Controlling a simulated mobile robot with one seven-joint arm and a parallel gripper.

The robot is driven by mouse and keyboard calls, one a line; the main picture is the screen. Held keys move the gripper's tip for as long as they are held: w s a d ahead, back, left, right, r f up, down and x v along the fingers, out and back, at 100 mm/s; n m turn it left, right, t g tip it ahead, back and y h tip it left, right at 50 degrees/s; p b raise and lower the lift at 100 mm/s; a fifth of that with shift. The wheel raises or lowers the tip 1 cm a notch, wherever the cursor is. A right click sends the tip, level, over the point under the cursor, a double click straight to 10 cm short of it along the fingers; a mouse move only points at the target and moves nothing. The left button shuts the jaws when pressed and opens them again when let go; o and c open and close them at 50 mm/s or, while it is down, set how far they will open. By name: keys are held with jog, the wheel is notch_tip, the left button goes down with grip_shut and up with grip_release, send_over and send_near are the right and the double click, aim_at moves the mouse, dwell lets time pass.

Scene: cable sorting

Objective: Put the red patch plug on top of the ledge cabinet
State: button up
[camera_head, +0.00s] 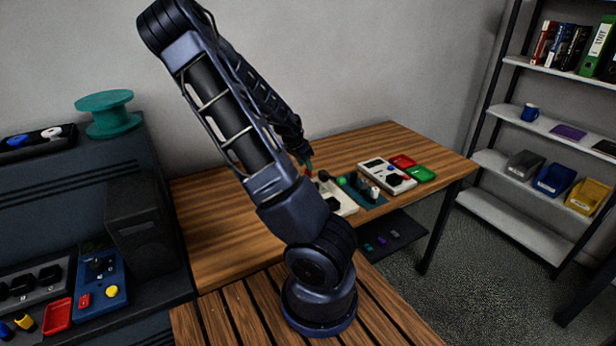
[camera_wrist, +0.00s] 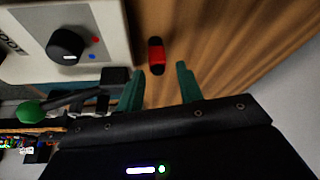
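The red patch plug (camera_wrist: 156,55), a small red piece with a dark end, lies on the wooden table just beyond my fingertips in the wrist view. In the head view a tiny red patch (camera_head: 309,174) shows by my fingertips, probably the same plug. My gripper (camera_wrist: 160,72) is open, its two teal fingers apart with nothing between them. It also shows small and partly hidden behind my arm in the head view (camera_head: 306,163). The ledge cabinet seems to be the dark stepped unit (camera_head: 70,190) at the left; a teal spool (camera_head: 105,112) stands on its top.
A pale box with a black knob (camera_wrist: 112,15) sits left of the plug in the wrist view. A black box (camera_head: 145,225) and a blue board (camera_head: 98,285) occupy the cabinet's lower ledge.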

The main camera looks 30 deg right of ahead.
aim_at(308, 174)
jog(key=shift+x, duration=3)
jog(key=shift+s+d, duration=0.1)
jog(key=shift+s, duration=0.05)
grip_shut()
